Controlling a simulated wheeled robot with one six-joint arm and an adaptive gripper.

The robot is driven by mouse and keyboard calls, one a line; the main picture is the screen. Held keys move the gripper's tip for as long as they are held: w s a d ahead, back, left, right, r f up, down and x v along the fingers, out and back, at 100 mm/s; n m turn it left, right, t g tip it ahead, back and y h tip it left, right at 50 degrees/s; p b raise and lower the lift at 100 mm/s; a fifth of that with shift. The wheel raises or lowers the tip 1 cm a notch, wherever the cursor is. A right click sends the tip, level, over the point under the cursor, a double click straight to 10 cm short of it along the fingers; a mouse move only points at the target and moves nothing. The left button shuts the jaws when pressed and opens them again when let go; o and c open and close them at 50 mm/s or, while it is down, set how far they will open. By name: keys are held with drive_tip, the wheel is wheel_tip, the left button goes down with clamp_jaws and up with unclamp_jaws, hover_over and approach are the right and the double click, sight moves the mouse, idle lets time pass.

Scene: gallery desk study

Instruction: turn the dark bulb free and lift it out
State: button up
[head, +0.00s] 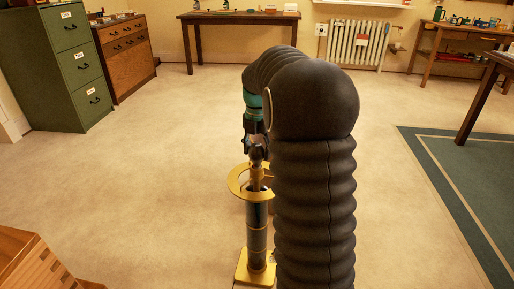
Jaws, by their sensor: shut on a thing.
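A slim lamp stands in front of me, with a square brass base (255,272), a dark grey column (257,238) and an open brass ring (236,182) around its top. My gripper (258,154) points down over the lamp's top, in line with the column, and is shut. The dark bulb is mostly hidden between the fingers, and I cannot make out its shape. A brownish part (257,178) shows below the fingers, inside the ring. My dark ribbed arm covers the right side of the lamp. I cannot tell whether the bulb still sits in its socket.
A wooden box (30,262) is at the lower left. A green filing cabinet (70,65) and a wooden drawer unit (125,55) stand at the back left. A table (240,18), a radiator (357,45) and a workbench (450,38) line the far wall. The pale floor around the lamp is clear.

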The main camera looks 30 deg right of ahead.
drive_tip(key=shift+n, duration=0.7)
drive_tip(key=o, duration=0.9)
drive_tip(key=shift+o, duration=0.2)
